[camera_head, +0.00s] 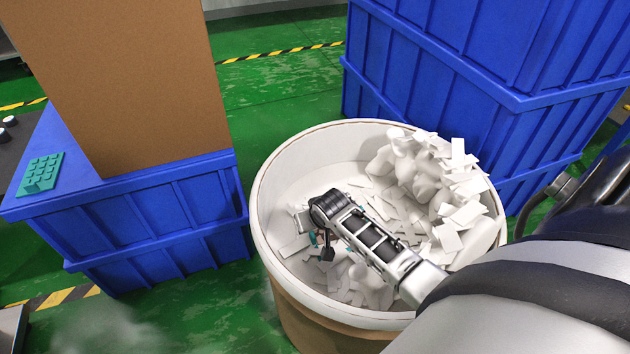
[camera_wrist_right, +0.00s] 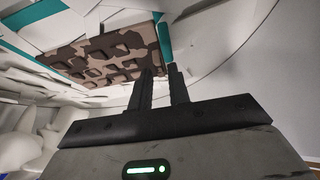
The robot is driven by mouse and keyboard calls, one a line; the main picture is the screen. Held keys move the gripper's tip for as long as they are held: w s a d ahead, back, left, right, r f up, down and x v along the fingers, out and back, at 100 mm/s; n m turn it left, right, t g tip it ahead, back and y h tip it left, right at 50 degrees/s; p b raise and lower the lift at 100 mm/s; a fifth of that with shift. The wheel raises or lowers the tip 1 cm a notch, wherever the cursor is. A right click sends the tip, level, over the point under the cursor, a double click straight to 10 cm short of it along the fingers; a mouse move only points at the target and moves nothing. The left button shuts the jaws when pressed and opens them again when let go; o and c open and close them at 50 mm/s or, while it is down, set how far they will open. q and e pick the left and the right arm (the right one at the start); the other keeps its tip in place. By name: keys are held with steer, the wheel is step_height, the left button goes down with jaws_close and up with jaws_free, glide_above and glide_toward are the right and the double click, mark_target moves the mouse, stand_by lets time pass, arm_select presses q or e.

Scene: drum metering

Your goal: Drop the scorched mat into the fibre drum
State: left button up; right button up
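The scorched mat (camera_wrist_right: 100,55), brown with black patches and raised blocks, shows in the right wrist view. It is among white scraps inside the fibre drum (camera_head: 283,165), whose curved white inner wall (camera_wrist_right: 235,60) is behind it. My right gripper (camera_wrist_right: 160,70) points at the mat's near right corner. Its two black fingers stand apart with a gap between them, and I see nothing clamped there. In the head view my right arm reaches down into the drum, and the mat cannot be made out there. My left gripper is out of view.
A teal mat with raised blocks (camera_head: 41,173) lies on a blue crate (camera_head: 150,205) at left, beside a tall brown box (camera_head: 125,80). Large blue crates (camera_head: 450,75) stand behind the drum. White pieces (camera_head: 445,180) fill much of the drum. Green floor shows between them.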

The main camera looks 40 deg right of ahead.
steer(key=shift+o, duration=0.5)
steer(key=shift+r, duration=0.1)
